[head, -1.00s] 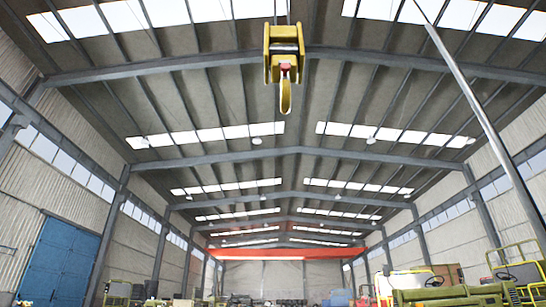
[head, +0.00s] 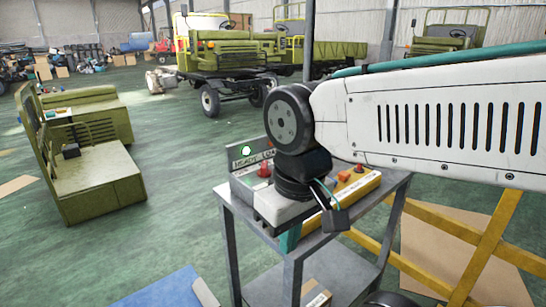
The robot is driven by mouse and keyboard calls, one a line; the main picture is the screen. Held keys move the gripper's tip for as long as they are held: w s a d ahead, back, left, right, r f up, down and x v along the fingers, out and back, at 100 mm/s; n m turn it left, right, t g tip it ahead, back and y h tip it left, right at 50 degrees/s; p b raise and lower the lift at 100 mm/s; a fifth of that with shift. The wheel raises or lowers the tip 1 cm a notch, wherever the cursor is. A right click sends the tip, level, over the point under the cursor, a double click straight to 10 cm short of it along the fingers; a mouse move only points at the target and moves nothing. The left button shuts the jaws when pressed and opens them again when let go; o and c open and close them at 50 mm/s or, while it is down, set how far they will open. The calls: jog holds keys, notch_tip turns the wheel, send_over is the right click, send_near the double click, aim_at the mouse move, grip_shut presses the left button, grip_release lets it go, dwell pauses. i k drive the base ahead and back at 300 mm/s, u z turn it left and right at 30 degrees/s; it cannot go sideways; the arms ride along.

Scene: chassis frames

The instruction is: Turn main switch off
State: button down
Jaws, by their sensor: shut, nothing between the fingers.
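A control box (head: 247,182) stands on a grey metal cart in the middle of the head view. Its upright back plate carries lettering and a round green-white light (head: 246,151). A red knob (head: 264,170) sits near its left end, and an orange-red control (head: 343,177) sits on the yellow part at the right. I cannot tell which control is the main switch. My arm reaches in from the right, and its dark wrist covers the middle of the box. My gripper (head: 335,216) is low at the wrist by the box's front edge, shut and empty; its fingertips are not clear.
The grey cart (head: 294,262) has a lower shelf. A yellow frame (head: 470,255) and cardboard stand close on its right. A green seat-like unit (head: 95,180) is at the left. Green vehicles (head: 225,60) stand behind. Green floor between them is open.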

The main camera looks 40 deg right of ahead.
aim_at(264, 172)
jog(key=u, duration=0.55)
jog(key=k, duration=1.3)
jog(key=z, duration=0.15)
jog(key=i, duration=0.55)
jog(key=z, duration=0.75)
jog(key=i, duration=1.1)
jog(key=u, duration=0.4)
